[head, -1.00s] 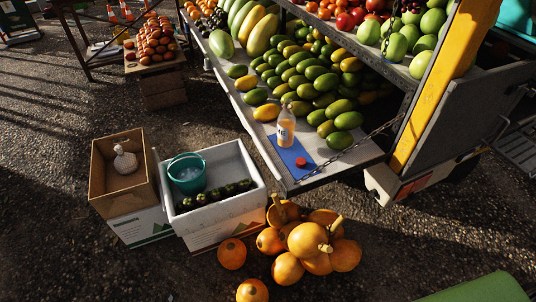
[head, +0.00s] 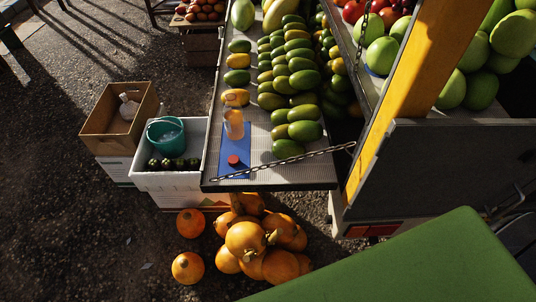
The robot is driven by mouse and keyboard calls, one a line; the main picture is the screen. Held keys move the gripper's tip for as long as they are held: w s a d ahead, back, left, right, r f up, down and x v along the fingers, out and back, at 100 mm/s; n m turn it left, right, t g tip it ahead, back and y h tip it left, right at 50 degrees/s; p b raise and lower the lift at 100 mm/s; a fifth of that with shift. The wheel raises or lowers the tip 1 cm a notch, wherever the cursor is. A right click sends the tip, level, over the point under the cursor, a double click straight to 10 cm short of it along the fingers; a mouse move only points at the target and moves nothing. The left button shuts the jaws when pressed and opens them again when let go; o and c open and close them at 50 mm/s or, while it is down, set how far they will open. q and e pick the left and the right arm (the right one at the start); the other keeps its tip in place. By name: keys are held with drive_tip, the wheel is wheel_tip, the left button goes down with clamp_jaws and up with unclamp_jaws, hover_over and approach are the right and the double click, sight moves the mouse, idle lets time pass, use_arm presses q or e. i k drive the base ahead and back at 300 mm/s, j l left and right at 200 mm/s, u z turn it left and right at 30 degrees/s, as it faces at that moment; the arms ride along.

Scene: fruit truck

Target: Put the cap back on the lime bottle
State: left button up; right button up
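The lime bottle (head: 234,126) stands upright on a blue mat (head: 235,145) on the truck's tailgate shelf. It is a clear bottle with orange-coloured contents. Its neck is hard to make out against the yellow fruit behind. A red cap (head: 234,160) lies on the same mat, just in front of the bottle and apart from it. Neither of my grippers is in view.
A chain (head: 285,162) crosses the shelf's front right corner up to the yellow post (head: 400,80). Green mangoes (head: 290,80) fill the shelf behind. Orange pumpkins (head: 246,238) lie on the ground below. A green surface (head: 430,265) fills the lower right.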

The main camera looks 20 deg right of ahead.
sight(233, 115)
drive_tip(key=k+l, duration=0.1)
drive_tip(key=l, duration=0.4)
drive_tip(key=k+l, duration=0.1)
drive_tip(key=l, duration=0.35)
drive_tip(key=k+l, duration=0.1)
drive_tip(key=l, duration=0.4)
drive_tip(key=k+l, duration=0.1)
drive_tip(key=l, duration=0.35)
